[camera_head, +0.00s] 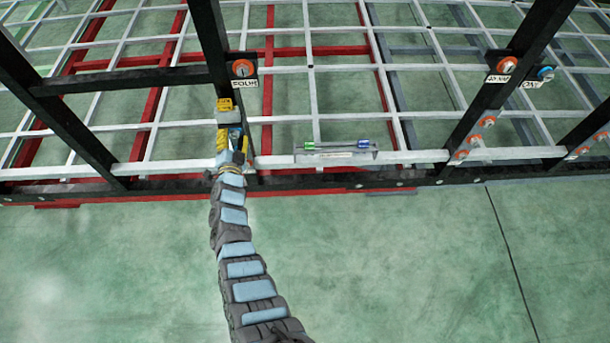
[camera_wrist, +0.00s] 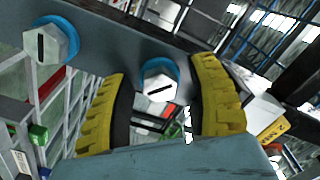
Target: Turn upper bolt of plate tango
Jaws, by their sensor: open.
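In the wrist view a dark grey plate (camera_wrist: 105,42) carries two pale slotted bolts with blue rings. One bolt (camera_wrist: 160,82) shows between the two yellow fingers of my gripper (camera_wrist: 160,100); the other bolt (camera_wrist: 50,42) is to the left, outside the fingers. The fingers are apart, with clear gaps to the bolt on both sides. I cannot tell how far in front of it they are. No tango label is readable. In the head view my gripper (camera_head: 227,110) is at the dark upright, below an orange-ringed bolt (camera_head: 243,68), and hides what it faces.
A clear holder (camera_head: 335,155) with a green and a blue item lies on the rail to the right. More labelled bolts sit on dark posts (camera_head: 500,80) at the right. Light grid bars and red beams (camera_head: 150,110) lie behind. The green floor (camera_head: 400,260) in front is clear.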

